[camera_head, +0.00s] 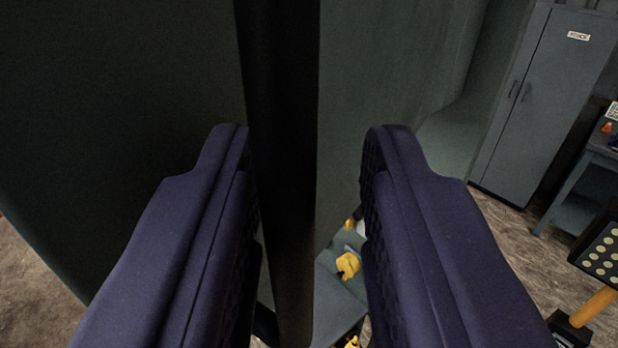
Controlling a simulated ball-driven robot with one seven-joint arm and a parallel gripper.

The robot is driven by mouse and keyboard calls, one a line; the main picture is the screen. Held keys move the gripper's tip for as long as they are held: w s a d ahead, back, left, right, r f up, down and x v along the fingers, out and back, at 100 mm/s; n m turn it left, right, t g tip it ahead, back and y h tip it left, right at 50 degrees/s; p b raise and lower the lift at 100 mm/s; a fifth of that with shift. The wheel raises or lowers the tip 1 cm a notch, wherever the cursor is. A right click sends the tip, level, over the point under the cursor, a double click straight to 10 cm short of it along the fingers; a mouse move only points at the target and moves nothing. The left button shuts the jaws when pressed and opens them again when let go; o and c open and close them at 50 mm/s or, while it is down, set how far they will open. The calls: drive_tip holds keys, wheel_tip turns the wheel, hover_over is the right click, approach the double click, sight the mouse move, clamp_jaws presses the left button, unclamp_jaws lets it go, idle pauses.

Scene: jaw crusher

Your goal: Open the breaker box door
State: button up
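My gripper (306,140) has two dark blue-purple fingers, spread apart and pointing forward, in the camera_head view. A dark vertical edge (282,130) stands in view between them. The left finger overlaps or nearly meets its left side; a gap shows between it and the right finger. Left of the edge is a broad, dark grey-green panel (120,90), which looks like the breaker box door. To the right is a lighter grey-green surface (375,60); I cannot tell whether it belongs to the box. No handle shows, and the fingers hide part of the panel.
A grey locker (540,100) with a small white label stands at the far right. A blue-grey table (590,170) is beside it. Yellow items (347,265) show low between the fingers. A dark panel with pale round dots (603,252) is at the right edge. Brown floor (515,235) is clear between.

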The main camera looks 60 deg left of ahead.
drive_tip(key=b+v, duration=0.2)
drive_tip(key=v, duration=0.5)
drive_tip(key=shift+s+d, duration=0.2)
drive_tip(key=shift+d, duration=0.05)
